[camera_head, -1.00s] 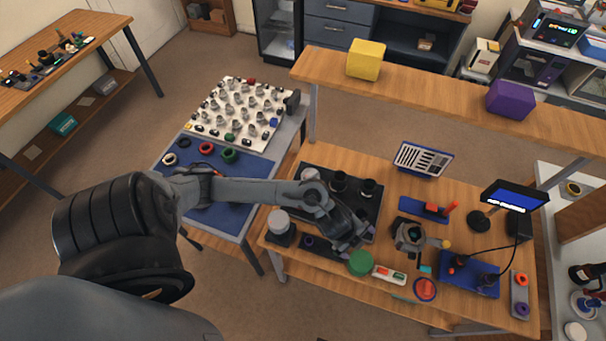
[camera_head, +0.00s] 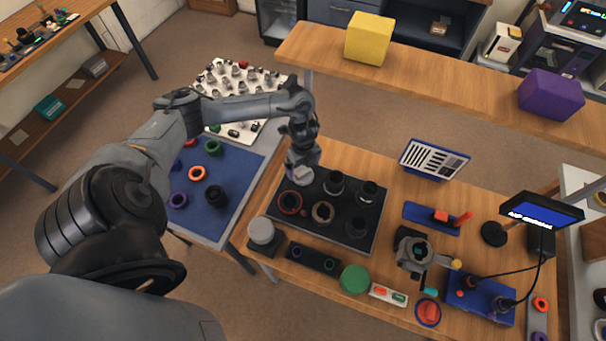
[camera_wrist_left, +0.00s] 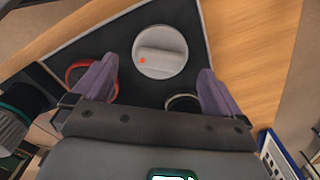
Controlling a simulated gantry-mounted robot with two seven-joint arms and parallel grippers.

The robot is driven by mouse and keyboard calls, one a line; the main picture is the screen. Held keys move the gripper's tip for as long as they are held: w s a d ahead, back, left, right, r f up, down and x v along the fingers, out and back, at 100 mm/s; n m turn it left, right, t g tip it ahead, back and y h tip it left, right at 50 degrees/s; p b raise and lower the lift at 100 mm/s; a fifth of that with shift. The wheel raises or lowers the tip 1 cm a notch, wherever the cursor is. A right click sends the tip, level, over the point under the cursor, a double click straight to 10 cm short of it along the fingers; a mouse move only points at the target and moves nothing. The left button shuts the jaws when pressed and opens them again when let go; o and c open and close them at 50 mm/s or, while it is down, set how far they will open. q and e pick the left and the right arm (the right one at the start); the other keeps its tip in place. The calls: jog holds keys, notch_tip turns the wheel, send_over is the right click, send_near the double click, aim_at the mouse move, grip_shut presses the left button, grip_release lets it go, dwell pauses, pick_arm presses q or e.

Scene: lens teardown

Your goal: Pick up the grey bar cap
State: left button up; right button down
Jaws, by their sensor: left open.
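The grey bar cap (camera_head: 301,176) lies at the back left corner of the black tray (camera_head: 341,238). In the left wrist view the grey bar cap (camera_wrist_left: 160,62) is a round light-grey disc with a raised bar and a red dot. My left gripper (camera_head: 300,165) is above the cap and partly hides it in the head view. In the left wrist view my left gripper (camera_wrist_left: 157,74) is open, its two purple-grey fingers apart with nothing between them, and the cap shows just beyond the fingertips. My right gripper is not in view.
The tray also holds a red ring (camera_head: 289,203), a tan ring (camera_head: 323,212) and several dark lens parts. A grey-topped round part (camera_head: 261,231) and a green disc (camera_head: 354,279) stand near the front. A raised shelf (camera_head: 420,83) runs behind the bench.

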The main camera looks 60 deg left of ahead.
aim_at(303, 172)
pick_arm(q)
jog(key=shift+f, duration=2.2)
jog(key=shift+c, duration=0.5)
jog(key=c, duration=0.8)
jog(key=shift+r, duration=0.15)
